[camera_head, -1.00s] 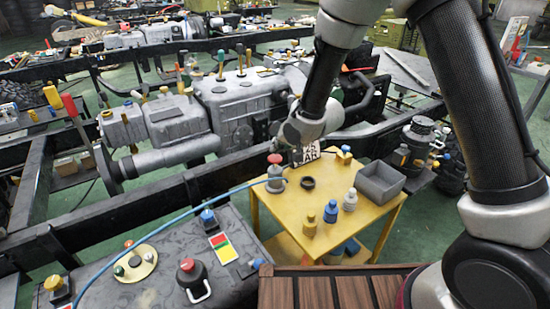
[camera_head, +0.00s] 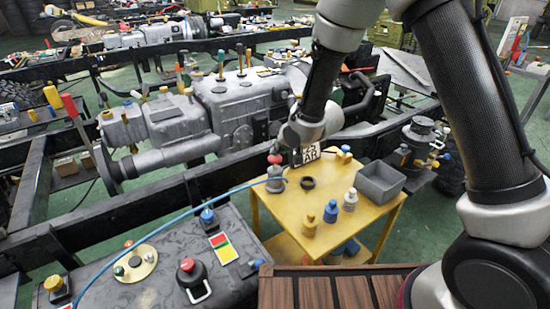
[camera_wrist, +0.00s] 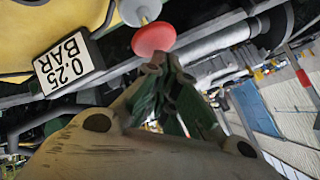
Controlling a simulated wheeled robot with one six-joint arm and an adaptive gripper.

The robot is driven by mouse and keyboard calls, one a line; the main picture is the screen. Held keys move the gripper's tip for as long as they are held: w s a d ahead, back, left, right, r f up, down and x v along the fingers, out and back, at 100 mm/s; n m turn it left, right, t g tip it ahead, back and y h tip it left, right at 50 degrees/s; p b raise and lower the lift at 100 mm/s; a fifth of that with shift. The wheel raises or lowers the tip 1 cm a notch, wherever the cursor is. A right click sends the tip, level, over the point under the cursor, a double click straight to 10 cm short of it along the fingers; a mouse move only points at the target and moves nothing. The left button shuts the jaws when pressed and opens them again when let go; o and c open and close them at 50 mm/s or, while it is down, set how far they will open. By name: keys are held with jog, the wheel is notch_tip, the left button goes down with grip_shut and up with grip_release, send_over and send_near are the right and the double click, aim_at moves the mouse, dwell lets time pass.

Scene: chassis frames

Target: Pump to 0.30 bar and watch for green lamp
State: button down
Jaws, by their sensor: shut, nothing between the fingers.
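A small grey pump (camera_head: 275,182) with a red knob (camera_head: 275,159) stands on the yellow table's left side, a blue hose running from it. My gripper (camera_head: 277,147) is shut and empty, just above the red knob. In the wrist view the fingertips (camera_wrist: 165,70) are close to the red knob (camera_wrist: 153,38); I cannot tell whether they touch it. A white display (camera_wrist: 69,64) beside the pump reads 0.25 BAR. A round brass plate (camera_head: 133,275) on the dark box at the front carries small lamps, one green (camera_head: 134,261); I cannot tell if it is lit.
The dark box bears a red mushroom knob (camera_head: 187,267). A black chassis rail (camera_head: 150,209) runs behind.

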jog(key=shift+f, duration=1.2)
dwell(1.1)
jog(key=shift+r, duration=1.65)
jog(key=shift+r, duration=2.5)
